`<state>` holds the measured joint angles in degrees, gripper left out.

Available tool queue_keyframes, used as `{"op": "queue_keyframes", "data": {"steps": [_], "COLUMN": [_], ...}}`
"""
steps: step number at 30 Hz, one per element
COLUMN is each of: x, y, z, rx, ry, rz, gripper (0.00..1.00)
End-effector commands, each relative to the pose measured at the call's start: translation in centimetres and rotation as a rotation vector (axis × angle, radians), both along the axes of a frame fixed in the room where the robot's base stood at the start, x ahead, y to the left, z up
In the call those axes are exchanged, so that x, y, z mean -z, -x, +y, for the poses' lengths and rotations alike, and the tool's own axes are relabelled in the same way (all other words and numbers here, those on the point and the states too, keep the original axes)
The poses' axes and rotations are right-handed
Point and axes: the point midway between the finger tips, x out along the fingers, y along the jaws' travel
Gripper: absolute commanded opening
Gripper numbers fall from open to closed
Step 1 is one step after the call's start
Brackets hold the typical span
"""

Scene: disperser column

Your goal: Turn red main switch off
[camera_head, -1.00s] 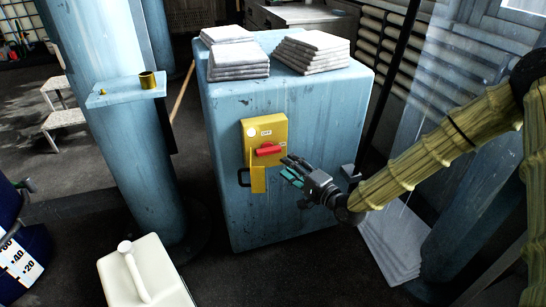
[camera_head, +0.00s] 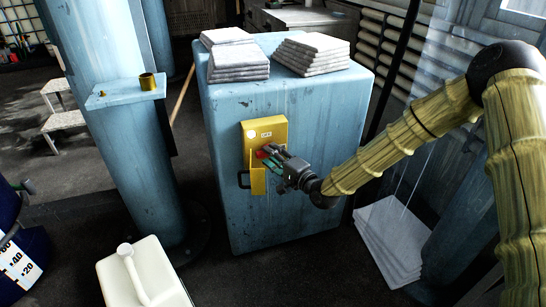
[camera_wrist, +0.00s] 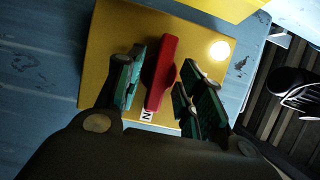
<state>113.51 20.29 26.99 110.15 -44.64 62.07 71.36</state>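The red main switch (camera_wrist: 161,72) is a long red handle on a yellow panel (camera_wrist: 105,55). In the wrist view it stands lengthwise between the teal-padded fingers of my gripper (camera_wrist: 163,88). One finger is on each side, with narrow gaps showing, so the gripper is open around the handle. In the head view my gripper (camera_head: 270,156) is at the panel and covers most of the red switch (camera_head: 262,153). Part of a white label with an "N" (camera_wrist: 147,115) shows near the handle's lower end. A round light (camera_wrist: 220,50) glows on the panel.
The panel is on a blue cabinet (camera_head: 225,215) with white stacks (camera_head: 240,60) on top. A yellow flap (camera_head: 258,181) and a dark handle (camera_head: 243,179) are below the switch. A blue column (camera_head: 145,190) and white canister (camera_head: 165,285) stand to the left.

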Motion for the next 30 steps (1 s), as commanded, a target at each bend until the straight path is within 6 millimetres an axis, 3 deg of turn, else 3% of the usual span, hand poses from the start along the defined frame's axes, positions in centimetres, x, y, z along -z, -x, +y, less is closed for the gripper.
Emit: {"op": "queue_keyframes", "data": {"steps": [1,6,20,30], "x": [0.01,0.01,-0.24,-0.68], "y": [0.01,0.02,-0.01,0.03], "z": [-0.01,-0.01,0.01,0.10], "rx": [0.000,0.000,0.000,-0.001], "ry": [0.000,0.000,0.052,0.285], "rz": [0.000,0.000,-0.017,-0.092], "gripper": [0.30,0.00,0.00,0.00]}}
